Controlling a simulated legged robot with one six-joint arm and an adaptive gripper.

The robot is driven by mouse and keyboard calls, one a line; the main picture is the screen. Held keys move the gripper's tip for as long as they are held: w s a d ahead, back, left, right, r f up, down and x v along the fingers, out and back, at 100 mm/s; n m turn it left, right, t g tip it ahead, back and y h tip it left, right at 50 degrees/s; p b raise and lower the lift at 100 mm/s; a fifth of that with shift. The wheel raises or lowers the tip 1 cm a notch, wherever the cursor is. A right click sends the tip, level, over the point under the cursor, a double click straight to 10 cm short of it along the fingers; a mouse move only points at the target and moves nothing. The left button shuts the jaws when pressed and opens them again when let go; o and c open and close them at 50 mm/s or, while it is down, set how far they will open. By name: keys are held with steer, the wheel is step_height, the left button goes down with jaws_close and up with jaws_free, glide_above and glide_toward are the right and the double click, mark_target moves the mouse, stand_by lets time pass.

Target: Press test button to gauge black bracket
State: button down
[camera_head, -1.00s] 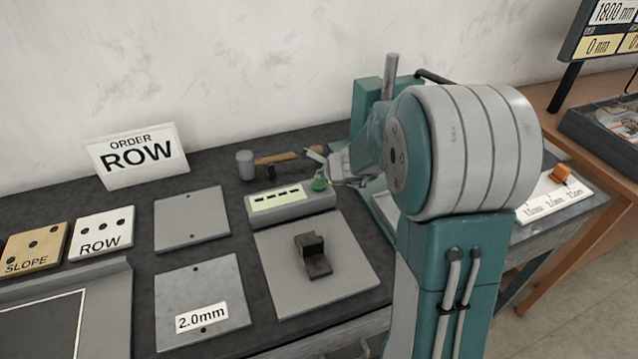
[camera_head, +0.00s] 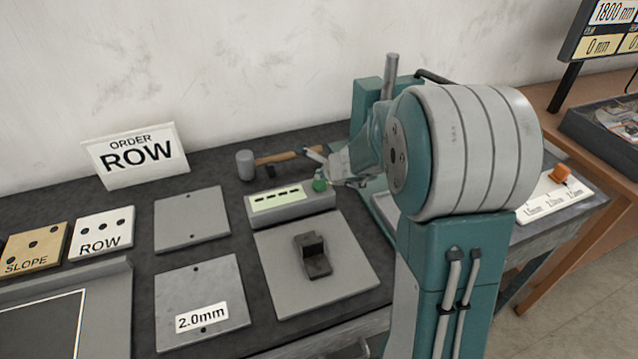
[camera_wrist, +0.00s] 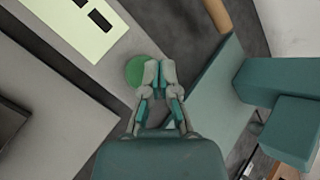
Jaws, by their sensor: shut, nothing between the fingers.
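The black bracket (camera_head: 313,255) stands on a grey square plate (camera_head: 350,283) at the middle of the bench. Behind it is a grey gauge box (camera_head: 290,216) with a pale green display (camera_head: 277,199) showing several dashes. The green round test button (camera_head: 319,184) is at the box's right end; it also shows in the wrist view (camera_wrist: 133,70). My gripper (camera_wrist: 158,64) is shut and empty. In the wrist view its fingertips overlap the right edge of the button; I cannot tell whether they touch it. The bracket is partly visible at the left edge of the wrist view (camera_wrist: 8,122).
A mallet (camera_head: 246,165) lies behind the gauge box. A teal machine (camera_head: 366,102) stands close to the right of my gripper. A plate labelled 2.0mm (camera_head: 230,280) and an "ORDER ROW" sign (camera_head: 136,156) are at left. A scale with an orange slider (camera_head: 561,173) is at right.

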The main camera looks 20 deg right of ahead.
mark_target(321, 184)
steer(key=shift+f, duration=0.1)
steer(key=shift+f, duration=0.25)
stand_by(0.3)
steer(key=shift+s+f, duration=0.1)
steer(key=shift+f, duration=0.4)
stand_by(0.6)
stand_by(0.3)
steer(key=shift+r, duration=0.9)
steer(key=shift+r, duration=2.55)
